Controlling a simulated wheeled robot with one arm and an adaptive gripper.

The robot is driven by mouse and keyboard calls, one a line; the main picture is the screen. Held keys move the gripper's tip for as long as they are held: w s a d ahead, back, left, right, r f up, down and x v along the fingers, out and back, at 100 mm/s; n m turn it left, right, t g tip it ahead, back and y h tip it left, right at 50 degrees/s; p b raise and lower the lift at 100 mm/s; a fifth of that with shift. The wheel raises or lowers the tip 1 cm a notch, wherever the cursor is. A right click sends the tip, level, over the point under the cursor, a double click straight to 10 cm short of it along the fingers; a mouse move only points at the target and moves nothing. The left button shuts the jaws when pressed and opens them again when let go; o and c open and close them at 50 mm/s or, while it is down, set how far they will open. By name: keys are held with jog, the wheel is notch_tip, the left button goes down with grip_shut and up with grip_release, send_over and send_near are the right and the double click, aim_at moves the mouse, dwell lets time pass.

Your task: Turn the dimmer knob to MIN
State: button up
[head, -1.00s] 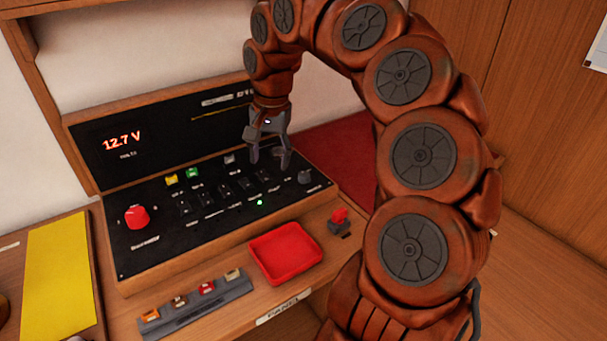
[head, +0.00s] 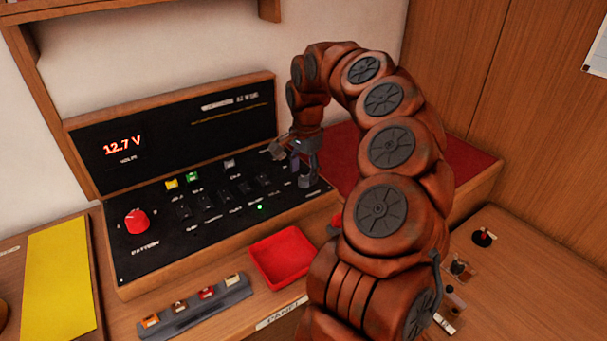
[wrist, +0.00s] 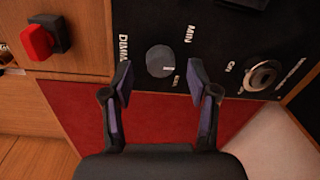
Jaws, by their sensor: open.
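The dimmer knob (wrist: 160,61) is a small round dark-grey knob on the black panel, in the upper middle of the wrist view. Its pale pointer mark is on its right side, toward the lower right. The MIN label (wrist: 190,34) is to the upper right of the knob; another small label is to the lower right, too blurred to read surely. My gripper (wrist: 161,82) is open, with one finger to each side of the knob's place in the picture and nothing between them. In the head view my gripper (head: 292,163) hangs over the panel's right end and covers much of the knob's area.
The black panel (head: 160,225) carries a red knob (head: 137,221), several switches and a 12.7 V display (head: 123,146). A red tray (head: 281,257) and a fuse strip (head: 196,304) lie in front. A key switch (wrist: 262,77) and a red switch (wrist: 40,41) flank the knob.

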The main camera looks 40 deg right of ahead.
jog(key=shift+w+f, duration=0.1)
jog(key=shift+f, duration=0.95)
grip_shut()
